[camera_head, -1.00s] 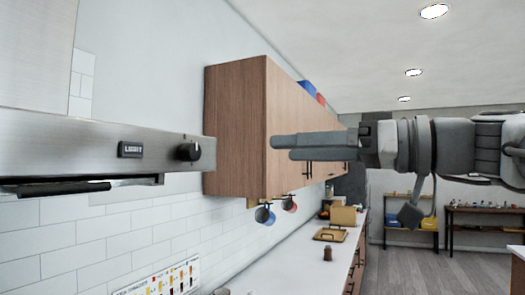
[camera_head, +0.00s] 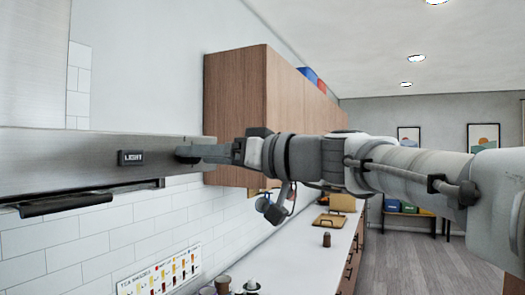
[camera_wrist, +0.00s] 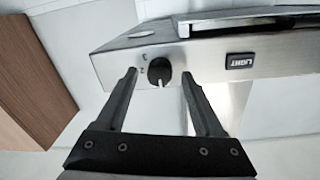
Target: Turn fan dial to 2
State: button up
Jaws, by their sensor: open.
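The fan dial (camera_wrist: 159,70) is a round black knob on the steel front of the range hood (camera_wrist: 120,62). In the wrist view its pale pointer mark points down in the picture, and small markings show at its upper left. My gripper (camera_wrist: 160,75) is open, with one finger on each side of the dial; gaps show, and I cannot tell how deep the fingertips reach. In the head view my gripper (camera_head: 188,153) is at the right end of the hood front and hides most of the dial.
A black LIGHT button (camera_head: 131,158) sits left of the dial on the hood, and a dark bar (camera_head: 68,204) hangs below the front. A wooden wall cabinet (camera_head: 235,110) is close behind my arm. The counter (camera_head: 293,257) below holds jars and a board.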

jog(key=shift+c, duration=0.2)
grip_shut()
jog(key=shift+f+m+b, duration=0.1)
jog(key=shift+m+b, duration=0.2)
jog(key=m, duration=1.6)
jog(key=shift+w+g, duration=0.1)
jog(key=shift+g, duration=0.3)
jog(key=shift+m, duration=0.4)
